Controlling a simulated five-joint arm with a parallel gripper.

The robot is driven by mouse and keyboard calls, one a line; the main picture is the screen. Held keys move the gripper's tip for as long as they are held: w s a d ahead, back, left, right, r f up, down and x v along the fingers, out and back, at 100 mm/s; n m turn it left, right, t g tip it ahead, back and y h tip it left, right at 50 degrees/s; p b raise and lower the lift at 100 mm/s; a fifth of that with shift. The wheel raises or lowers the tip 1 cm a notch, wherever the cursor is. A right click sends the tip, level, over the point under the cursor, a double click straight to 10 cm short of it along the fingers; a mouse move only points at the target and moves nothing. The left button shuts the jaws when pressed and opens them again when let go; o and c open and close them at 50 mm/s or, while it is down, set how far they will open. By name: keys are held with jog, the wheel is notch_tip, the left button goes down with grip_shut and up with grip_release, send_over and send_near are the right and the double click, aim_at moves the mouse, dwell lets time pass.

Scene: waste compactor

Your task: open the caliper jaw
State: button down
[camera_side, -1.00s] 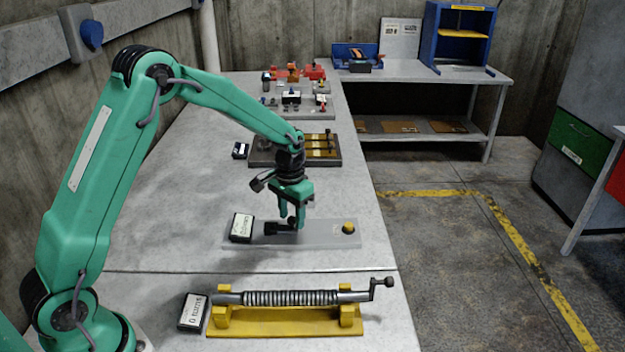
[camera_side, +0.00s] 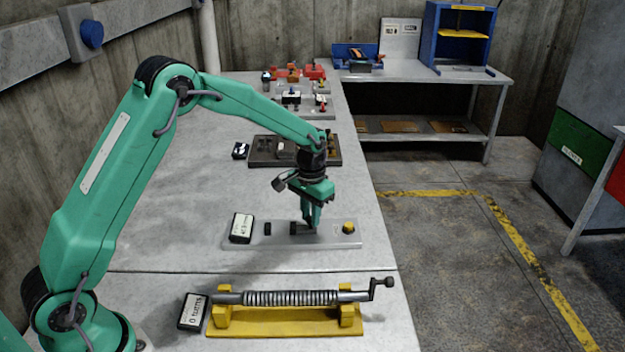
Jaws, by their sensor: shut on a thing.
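The caliper is a grey plate (camera_side: 330,240) on the table with two small dark jaws. The fixed dark jaw (camera_side: 268,228) stands at the left, near the white label block. The sliding dark jaw (camera_side: 294,228) stands to its right, with a clear gap between them. My gripper (camera_side: 308,226) points down over the plate and is shut on the sliding jaw; its fingers hide part of it. A yellow knob (camera_side: 348,227) sits at the plate's right end, apart from my gripper.
A label block (camera_side: 241,227) stands at the plate's left end. In front is a yellow stand (camera_side: 285,322) holding a ribbed rod with a crank (camera_side: 383,284). Behind is a dark tray (camera_side: 265,152). The table's right edge is close to the plate.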

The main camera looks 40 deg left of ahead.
jog(key=c, duration=1.3)
grip_release()
jog(key=shift+o, duration=0.2)
notch_tip(320, 180, up, 7)
jog(key=shift+r, duration=0.45)
